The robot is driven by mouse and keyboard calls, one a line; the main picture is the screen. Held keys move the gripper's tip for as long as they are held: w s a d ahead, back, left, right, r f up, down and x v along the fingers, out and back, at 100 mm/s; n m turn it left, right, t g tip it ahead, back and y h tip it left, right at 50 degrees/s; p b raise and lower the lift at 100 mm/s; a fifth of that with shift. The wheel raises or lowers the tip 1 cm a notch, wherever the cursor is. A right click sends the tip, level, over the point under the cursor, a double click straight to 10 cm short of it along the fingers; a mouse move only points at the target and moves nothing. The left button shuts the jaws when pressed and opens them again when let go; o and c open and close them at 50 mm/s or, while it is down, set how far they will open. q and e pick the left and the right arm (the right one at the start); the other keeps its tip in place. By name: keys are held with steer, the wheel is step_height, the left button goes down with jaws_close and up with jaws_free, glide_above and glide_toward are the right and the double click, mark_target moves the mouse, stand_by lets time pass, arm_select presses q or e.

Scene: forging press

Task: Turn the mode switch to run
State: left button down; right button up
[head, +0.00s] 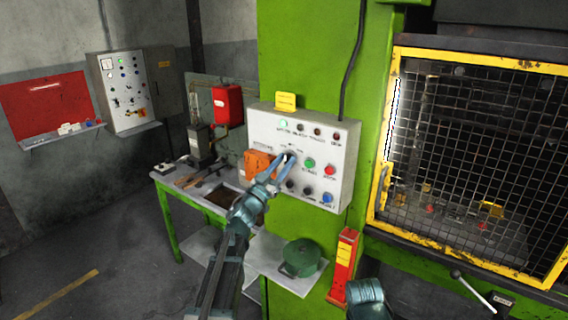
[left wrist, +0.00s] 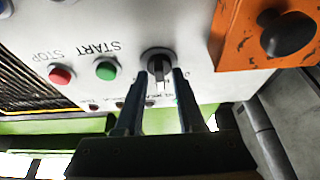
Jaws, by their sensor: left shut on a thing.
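The mode switch (head: 291,154) is a dark rotary knob in the middle of the light grey control box (head: 342,150) on the green press. My left gripper (head: 286,161) reaches up to it from below and is shut on it. In the left wrist view, which is upside down, the two fingers (left wrist: 155,78) stand on either side of the black knob (left wrist: 158,64), with its pointer between them. The fingers partly cover the labels around the knob, so I cannot read its setting. My right gripper is not visible.
A green START button (head: 309,163) and red STOP button (head: 330,170) sit just right of the switch. An orange box with a black knob (left wrist: 288,36) is on the other side. A shelf with a green lidded pot (head: 301,257) is below.

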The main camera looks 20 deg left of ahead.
arm_select(q)
steer(key=m+h, duration=0.1)
steer(key=m, duration=0.2)
steer(key=m+g+h+p, duration=0.1)
steer(key=m+h, duration=0.1)
steer(key=m, duration=0.1)
steer(key=shift+a+r+m+g, duration=0.1)
steer(key=shift+m+g, duration=0.2)
steer(key=shift+m+g+h+p, duration=0.35)
steer(key=shift+m+g+h, duration=0.15)
steer(key=shift+m, duration=0.85)
steer(key=shift+m+g+h+p, duration=0.4)
steer(key=shift+m+g, duration=0.2)
steer(key=shift+m, duration=1.15)
steer(key=c, duration=0.9)
jaws_free()
